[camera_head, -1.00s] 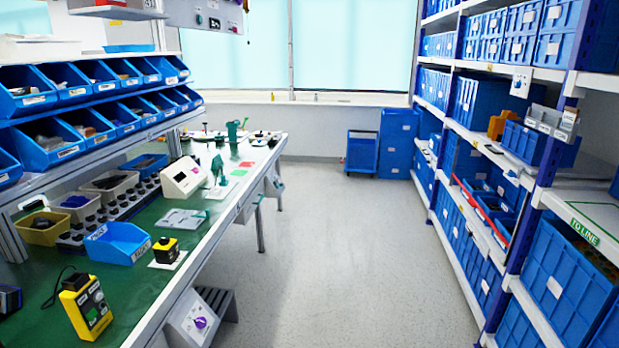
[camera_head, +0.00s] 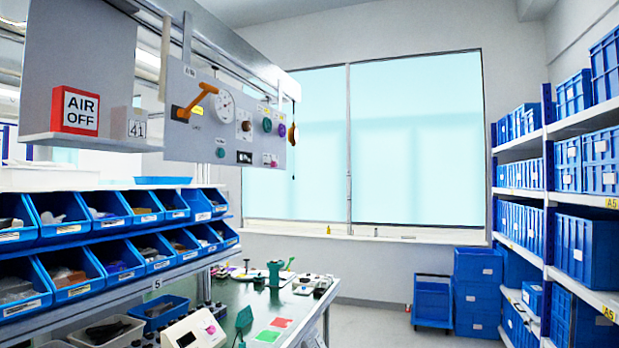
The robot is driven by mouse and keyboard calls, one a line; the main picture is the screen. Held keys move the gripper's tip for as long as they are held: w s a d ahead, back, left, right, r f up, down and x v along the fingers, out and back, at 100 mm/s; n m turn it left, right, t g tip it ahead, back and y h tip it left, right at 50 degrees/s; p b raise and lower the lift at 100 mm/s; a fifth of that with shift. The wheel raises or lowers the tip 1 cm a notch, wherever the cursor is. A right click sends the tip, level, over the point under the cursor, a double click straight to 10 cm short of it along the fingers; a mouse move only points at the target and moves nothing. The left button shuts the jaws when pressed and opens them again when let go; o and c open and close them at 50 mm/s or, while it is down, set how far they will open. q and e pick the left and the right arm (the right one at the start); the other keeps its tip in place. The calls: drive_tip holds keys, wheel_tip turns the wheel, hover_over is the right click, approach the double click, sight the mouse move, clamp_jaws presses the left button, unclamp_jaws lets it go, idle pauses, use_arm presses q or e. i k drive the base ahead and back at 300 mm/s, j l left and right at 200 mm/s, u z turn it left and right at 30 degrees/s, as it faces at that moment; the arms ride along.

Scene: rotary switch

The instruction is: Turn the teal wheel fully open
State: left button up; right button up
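A small round teal wheel (camera_head: 267,125) is on the front of the grey overhead panel (camera_head: 205,145), in its right half. It is too small to tell how far it is turned. A smaller teal-green round part (camera_head: 220,152) is lower on the same panel. Neither of my grippers is in view.
The panel also bears an orange lever (camera_head: 197,102), a white dial gauge (camera_head: 224,106) and a purple knob (camera_head: 282,126). Blue bins (camera_head: 110,210) and a green workbench (camera_head: 250,298) are below it. Blue crates (camera_head: 478,293) stand by the window; shelves line the right.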

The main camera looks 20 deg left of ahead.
sight(267, 124)
drive_tip(key=i+u, duration=0.15)
drive_tip(key=i, duration=0.5)
drive_tip(key=i+l+u, duration=0.15)
drive_tip(key=i, duration=0.45)
drive_tip(key=i+l+u, duration=0.15)
drive_tip(key=i+u, duration=0.25)
drive_tip(key=i+l+u, duration=0.25)
drive_tip(key=u, duration=0.2)
drive_tip(key=i+l+u, duration=0.55)
drive_tip(key=l+u, duration=0.25)
